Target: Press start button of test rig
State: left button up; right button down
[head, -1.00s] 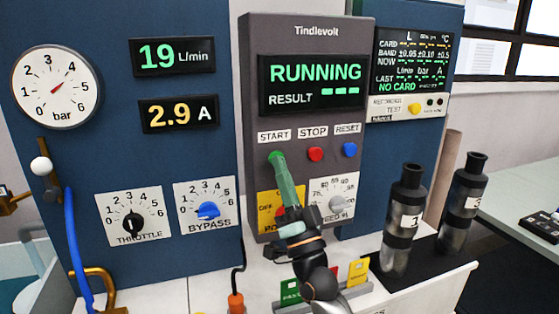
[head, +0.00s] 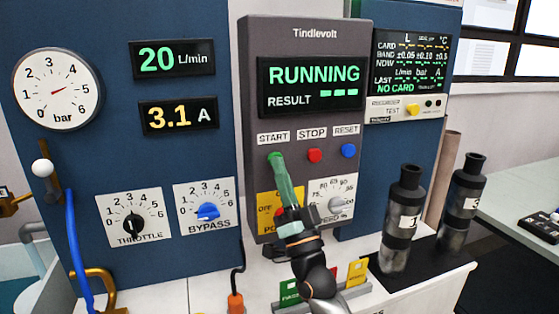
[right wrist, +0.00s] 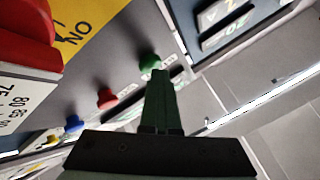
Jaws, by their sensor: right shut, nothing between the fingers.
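The grey Tindlevolt test rig (head: 306,130) stands upright in the head view, its display (head: 311,84) reading RUNNING and RESULT with dashes. My right gripper (head: 276,160) is shut and empty, its green fingers pointing up at the spot under the START label (head: 273,138). The fingertips cover most of the start button in the head view. In the right wrist view the green start button (right wrist: 149,61) shows right beside the fingertips (right wrist: 158,73); whether they touch I cannot tell. My left gripper is not in view.
The red stop button (head: 314,155) and blue reset button (head: 348,150) sit right of START. Below are a yellow switch plate (head: 266,205) and a speed dial (head: 337,205). Two dark bottles (head: 401,220) stand at right. A card rack with coloured cards (head: 357,272) stands in front.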

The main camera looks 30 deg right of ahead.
jog(key=shift+w, duration=0.1)
jog(key=s, duration=0.2)
jog(key=s+a+p, duration=0.1)
jog(key=s, duration=0.2)
jog(key=shift+s+a+f, duration=0.1)
jog(key=shift+s+a, duration=0.1)
jog(key=shift+s, duration=0.1)
dwell(0.8)
